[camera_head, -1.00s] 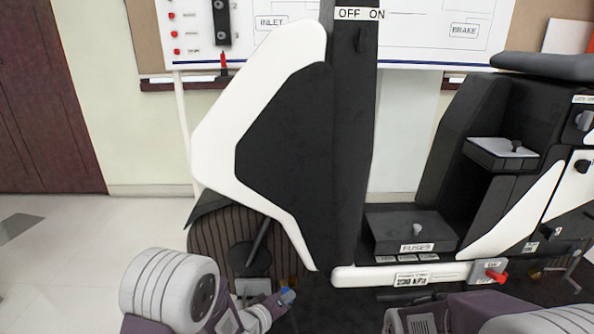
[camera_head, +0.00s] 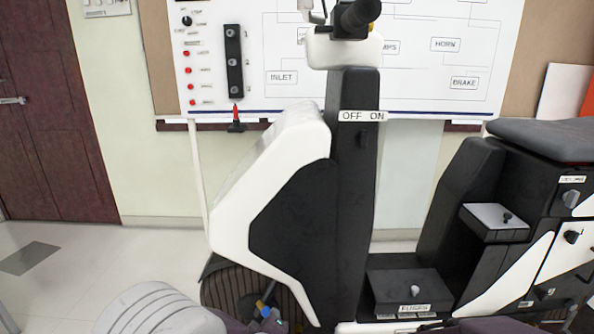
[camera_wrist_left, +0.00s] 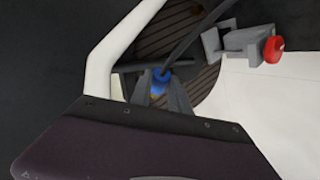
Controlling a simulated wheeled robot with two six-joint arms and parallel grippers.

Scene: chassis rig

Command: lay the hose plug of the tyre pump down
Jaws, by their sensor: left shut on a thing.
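The hose plug (camera_wrist_left: 160,79), with a blue collar and a yellowish tip, is between the two grey fingers of my left gripper (camera_wrist_left: 161,92) in the left wrist view. The gripper is shut on it. A dark hose (camera_wrist_left: 192,40) runs from the plug up and to the right. In the head view the blue of the plug (camera_head: 264,309) shows low in front of the ribbed tyre (camera_head: 222,288), and my left gripper is mostly hidden by the arm. My right arm enters at the bottom right; its gripper is out of view.
The black-and-white scooter body (camera_head: 290,230) stands close to my left gripper. A grey bracket (camera_wrist_left: 232,42) with a red knob (camera_wrist_left: 273,49) is near the hose. A fuse box (camera_head: 408,290) sits on the footboard. Open floor (camera_head: 100,270) lies to the left.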

